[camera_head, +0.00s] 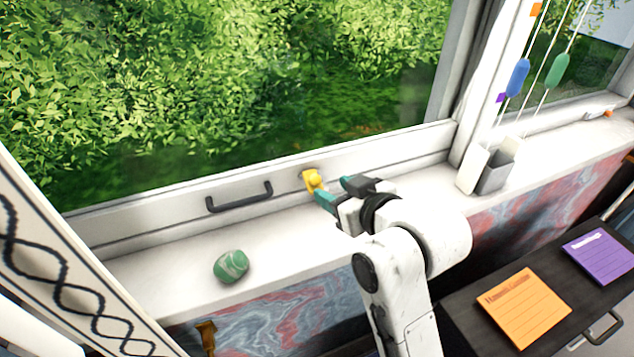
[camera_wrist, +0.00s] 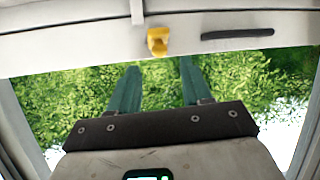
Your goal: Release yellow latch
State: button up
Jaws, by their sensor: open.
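The yellow latch (camera_head: 312,180) is a small knob on the white lower frame of the window, right of the dark handle. In the wrist view the latch (camera_wrist: 157,41) shows just beyond the fingertips and lies between their lines. My gripper (camera_head: 338,190) has teal fingers, spread apart with nothing between them. It is close in front of the latch, to its right in the head view; one finger overlaps the latch's lower edge there. I cannot tell whether they touch. The open fingers (camera_wrist: 158,70) also show in the wrist view.
The dark handle (camera_head: 240,197) is left of the latch. A green striped stone (camera_head: 231,266) lies on the white sill. A grey and white holder (camera_head: 493,172) stands at the sill's right. An orange note (camera_head: 524,309) and a purple note (camera_head: 600,255) lie on the dark surface below.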

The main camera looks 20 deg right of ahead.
aim_at(318, 181)
jog(key=x, duration=0.7)
jog(key=shift+w+f, duration=0.15)
jog(key=c, duration=0.8)
jog(key=shift+o, duration=0.2)
jog(key=shift+p, duration=0.35)
